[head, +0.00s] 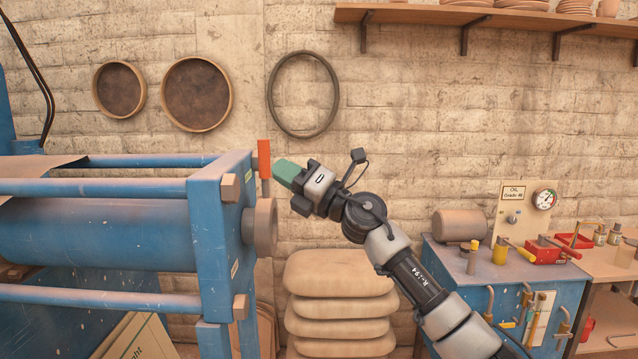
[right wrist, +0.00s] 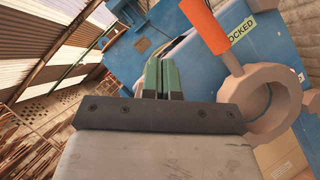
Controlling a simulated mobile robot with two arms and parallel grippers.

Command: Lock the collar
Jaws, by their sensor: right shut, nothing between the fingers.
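The collar (head: 262,228) is a thick brown-grey ring on the end plate of the blue press. It also shows at the right of the right wrist view (right wrist: 287,78). Its handle, with an orange grip (head: 264,158), points upward in the head view; the grip also shows in the right wrist view (right wrist: 204,24). My right gripper (head: 284,171) has green fingers, shut and empty, close beside the orange grip. In the right wrist view the fingers (right wrist: 163,72) are left of the handle, with a visible gap. My left gripper is out of view.
A yellow label (right wrist: 240,30) behind the handle reads "OCKED", its start hidden. Blue press bars (head: 100,187) lie left. Stacked tan sacks (head: 340,272) stand below my arm. A blue bench (head: 480,290) with valves and a gauge (head: 544,199) stands right.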

